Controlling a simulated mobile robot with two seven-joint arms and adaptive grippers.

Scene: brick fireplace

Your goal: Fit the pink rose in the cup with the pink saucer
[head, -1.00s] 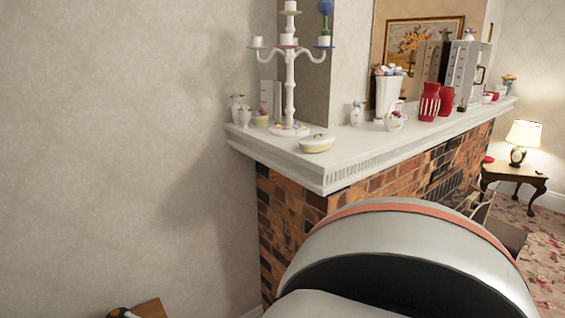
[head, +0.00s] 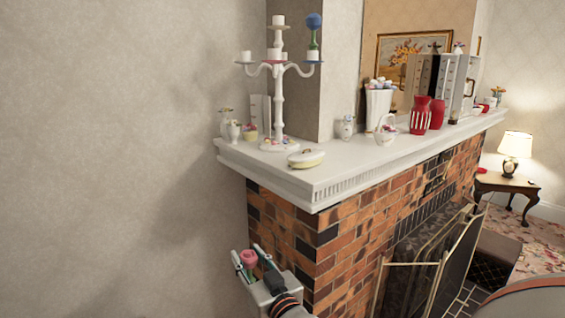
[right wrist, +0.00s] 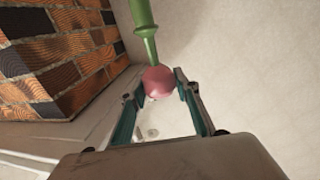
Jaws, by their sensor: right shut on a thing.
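A white candelabra (head: 279,95) stands on the near left end of the mantel in the head view. Its front middle cup (head: 276,54) sits on a reddish-pink saucer (head: 276,62) and looks empty of any flower. My right gripper (head: 247,252) is low, beside the brick corner and well below the mantel. It is shut on the pink rose (head: 249,259). In the right wrist view the rose's pink bloom (right wrist: 158,82) is between the fingers, with its green stem (right wrist: 145,28) pointing away from the gripper. My left gripper is not in view.
A blue flower (head: 314,21) stands in the candelabra's right cup. A lidded oval dish (head: 306,159), small vases (head: 234,130) and a basket (head: 386,131) are close by on the mantel (head: 345,171). A brass fire screen (head: 410,264) stands before the fireplace.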

